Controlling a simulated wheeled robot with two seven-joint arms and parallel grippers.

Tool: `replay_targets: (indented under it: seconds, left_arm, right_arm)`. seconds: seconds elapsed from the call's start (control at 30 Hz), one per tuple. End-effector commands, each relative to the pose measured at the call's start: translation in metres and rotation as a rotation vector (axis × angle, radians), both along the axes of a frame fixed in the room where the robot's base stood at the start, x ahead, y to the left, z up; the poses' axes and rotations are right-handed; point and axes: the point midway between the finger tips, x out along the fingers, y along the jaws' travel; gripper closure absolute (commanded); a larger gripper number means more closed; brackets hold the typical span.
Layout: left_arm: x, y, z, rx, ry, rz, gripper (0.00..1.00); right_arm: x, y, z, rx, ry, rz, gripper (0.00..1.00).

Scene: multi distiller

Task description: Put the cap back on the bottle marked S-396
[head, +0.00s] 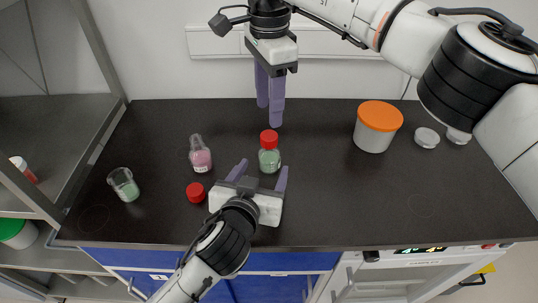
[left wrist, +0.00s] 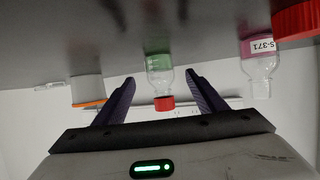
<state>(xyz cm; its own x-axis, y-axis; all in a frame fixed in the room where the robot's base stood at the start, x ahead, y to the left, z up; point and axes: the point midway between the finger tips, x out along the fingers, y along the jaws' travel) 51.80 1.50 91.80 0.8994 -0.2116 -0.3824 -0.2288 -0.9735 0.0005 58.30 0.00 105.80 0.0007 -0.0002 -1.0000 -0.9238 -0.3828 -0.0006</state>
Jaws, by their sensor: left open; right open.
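A bottle with green contents (head: 269,159) stands upright on the dark bench with a red cap (head: 269,137) on its neck; its mark is not readable. My left gripper (head: 263,168) is open, low over the bench in front of this bottle. In the left wrist view, upside down, the green bottle (left wrist: 159,66) shows between the fingers, beyond their tips. A pink bottle (head: 200,158) stands uncapped to the left; it reads S-371 in the left wrist view (left wrist: 258,50). A loose red cap (head: 195,192) lies on the bench. My right gripper (head: 270,116) is open and empty above and behind the green bottle.
A beaker with green contents (head: 124,186) stands at the left. A white tub with an orange lid (head: 375,134) stands at the right, beside a small white round thing (head: 427,138). The right front of the bench is clear.

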Motion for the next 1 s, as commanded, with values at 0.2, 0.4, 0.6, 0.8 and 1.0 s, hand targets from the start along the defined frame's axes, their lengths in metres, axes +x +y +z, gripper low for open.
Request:
replay_targets:
  seconds: [0.2,0.4,0.6,0.8,1.0]
  left_arm:
    - [0.037,-0.009,-0.015,0.003,-0.002,0.0,0.35]
    - [0.058,-0.014,-0.024,0.001,-0.001,0.0,0.35]
    - [0.065,-0.016,-0.027,0.0,-0.001,0.0,0.35]
    - [0.065,-0.016,-0.028,0.0,0.0,0.0,0.35]
    - [0.065,-0.015,-0.028,0.0,0.0,0.0,0.64]
  right_arm:
    - [0.0,0.0,0.0,0.0,0.0,0.0,0.55]
    - [0.0,0.0,0.0,0.0,0.0,0.0,0.55]
    - [0.0,0.0,0.0,0.0,0.0,0.0,0.55]
    - [0.0,0.0,0.0,0.0,0.0,0.0,0.55]
    - [0.0,0.0,0.0,0.0,0.0,0.0,0.55]
